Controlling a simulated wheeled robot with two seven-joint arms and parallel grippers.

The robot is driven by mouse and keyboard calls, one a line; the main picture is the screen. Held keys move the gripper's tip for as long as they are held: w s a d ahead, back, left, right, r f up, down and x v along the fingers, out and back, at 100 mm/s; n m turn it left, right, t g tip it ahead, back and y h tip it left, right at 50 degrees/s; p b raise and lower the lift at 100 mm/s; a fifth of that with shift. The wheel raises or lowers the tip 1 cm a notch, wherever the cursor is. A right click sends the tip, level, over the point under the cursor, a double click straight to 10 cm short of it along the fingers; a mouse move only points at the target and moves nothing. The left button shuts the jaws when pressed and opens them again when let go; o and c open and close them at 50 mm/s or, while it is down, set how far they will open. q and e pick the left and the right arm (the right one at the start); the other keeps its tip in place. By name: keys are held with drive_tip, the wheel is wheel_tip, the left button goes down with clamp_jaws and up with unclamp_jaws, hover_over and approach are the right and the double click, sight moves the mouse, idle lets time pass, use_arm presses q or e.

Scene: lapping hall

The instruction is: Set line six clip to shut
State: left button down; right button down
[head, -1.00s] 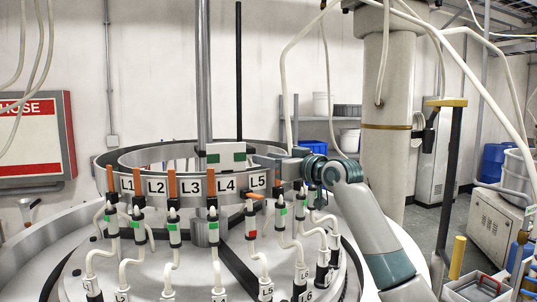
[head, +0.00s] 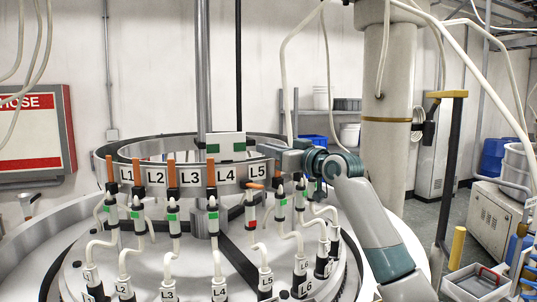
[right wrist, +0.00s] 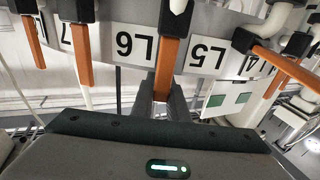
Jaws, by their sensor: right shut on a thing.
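The line six clip shows in the head view as a white and black valve body (head: 282,203) with a green mark, right of the L5 label. My right gripper (right wrist: 163,100) is shut on the lever's end. My left gripper is not in view.
The line five lever (head: 255,186) lies sideways, its clip showing red. The levers of lines one to four, such as the L3 lever (head: 172,172), stand upright over green marks. White hoses and a metal ring (head: 120,150) crowd the space around the gripper.

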drive_tip(key=shift+s+d+t+y+b, duration=0.75)
drive_tip(key=shift+t+y+b, duration=0.25)
drive_tip(key=shift+b, duration=2.25)
drive_tip(key=shift+s+d+t+y+b, duration=0.65)
drive_tip(key=shift+t+y+b, duration=0.35)
drive_tip(key=shift+b, duration=2.25)
drive_tip(key=shift+s+d+r+t+b, duration=0.25)
drive_tip(key=shift+t+b, duration=0.25)
drive_tip(key=shift+b, duration=0.4)
drive_tip(key=shift+r, duration=0.1)
drive_tip(key=c, duration=1.7)
unclamp_jaws()
